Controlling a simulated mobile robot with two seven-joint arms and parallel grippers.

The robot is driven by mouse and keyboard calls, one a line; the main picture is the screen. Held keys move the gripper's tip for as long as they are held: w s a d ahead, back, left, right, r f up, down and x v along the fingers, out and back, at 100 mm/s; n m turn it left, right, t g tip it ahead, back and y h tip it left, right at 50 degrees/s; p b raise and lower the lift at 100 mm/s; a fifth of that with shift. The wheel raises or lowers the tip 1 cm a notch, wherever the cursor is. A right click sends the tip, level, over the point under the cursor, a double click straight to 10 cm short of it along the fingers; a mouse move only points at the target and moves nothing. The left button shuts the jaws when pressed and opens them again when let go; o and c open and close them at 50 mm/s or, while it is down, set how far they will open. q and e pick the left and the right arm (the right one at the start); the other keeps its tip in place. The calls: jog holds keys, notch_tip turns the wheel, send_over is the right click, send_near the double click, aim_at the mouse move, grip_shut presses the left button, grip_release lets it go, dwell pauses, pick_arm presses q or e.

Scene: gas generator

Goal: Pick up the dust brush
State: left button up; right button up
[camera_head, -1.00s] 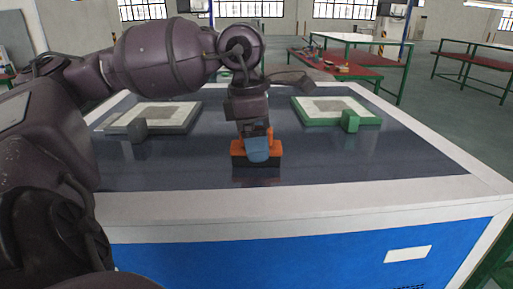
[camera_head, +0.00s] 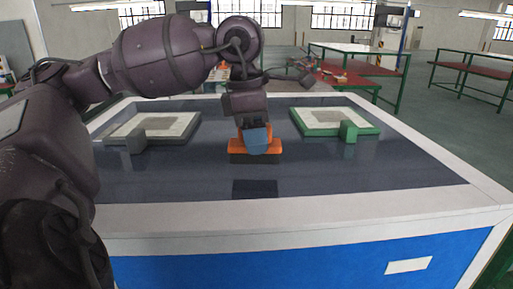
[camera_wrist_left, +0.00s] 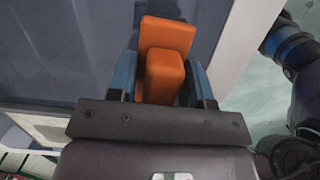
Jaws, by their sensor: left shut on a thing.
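The dust brush (camera_head: 237,152) has an orange body with a dark underside. It hangs level above the dark tabletop, with a dark reflection apart below it. My left gripper (camera_head: 257,141) points down from above and is shut on the brush. In the left wrist view the orange brush (camera_wrist_left: 166,38) sits between the two blue fingers of the gripper (camera_wrist_left: 163,78). Its bristles are hidden there. My right gripper is in neither view.
The dark tabletop (camera_head: 340,175) has a white raised border. The surface between and in front is clear.

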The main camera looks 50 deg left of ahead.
pick_arm(q)
notch_tip(320, 180, up, 17)
jog(key=p, duration=0.1)
jog(key=shift+r, duration=0.15)
dwell(0.4)
jog(key=o, duration=0.3)
jog(key=shift+c, duration=1)
